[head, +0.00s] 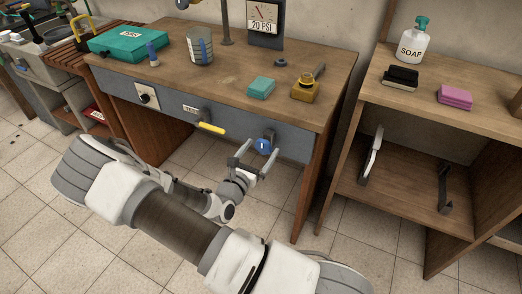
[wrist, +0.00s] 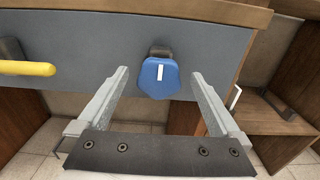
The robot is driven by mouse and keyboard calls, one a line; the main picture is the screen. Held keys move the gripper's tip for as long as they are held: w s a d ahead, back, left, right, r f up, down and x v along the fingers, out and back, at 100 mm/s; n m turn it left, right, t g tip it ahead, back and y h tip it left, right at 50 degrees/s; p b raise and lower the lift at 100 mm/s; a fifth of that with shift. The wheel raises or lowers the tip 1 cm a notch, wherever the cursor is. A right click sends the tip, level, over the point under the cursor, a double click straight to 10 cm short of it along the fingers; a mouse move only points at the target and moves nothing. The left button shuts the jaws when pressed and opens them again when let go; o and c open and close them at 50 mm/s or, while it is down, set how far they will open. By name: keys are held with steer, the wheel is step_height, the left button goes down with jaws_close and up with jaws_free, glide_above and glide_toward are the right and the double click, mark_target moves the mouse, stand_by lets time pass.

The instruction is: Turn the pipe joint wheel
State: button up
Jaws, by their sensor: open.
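A small blue wheel (head: 263,146) with a white mark sits on a dark mount on the grey front panel of the workbench. In the wrist view the blue wheel (wrist: 160,77) is many-sided, and its white mark stands nearly upright. My gripper (head: 255,158) is in front of the panel at the wheel. In the wrist view my gripper (wrist: 159,75) is open, with one finger to each side of the wheel and a visible gap on both sides. Nothing is between the fingers except the wheel, and I cannot tell how deep they reach around it.
A yellow-handled lever (head: 211,128) sticks out of the panel to the left. A white plate with a black knob (head: 147,95) is farther left. The bench top (head: 225,75) above holds several objects. A wooden shelf unit (head: 440,190) stands to the right.

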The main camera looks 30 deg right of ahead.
steer(key=shift+w+d, duration=0.3)
steer(key=shift+d, duration=0.05)
steer(key=shift+c, duration=0.3)
steer(key=c, duration=1.3)
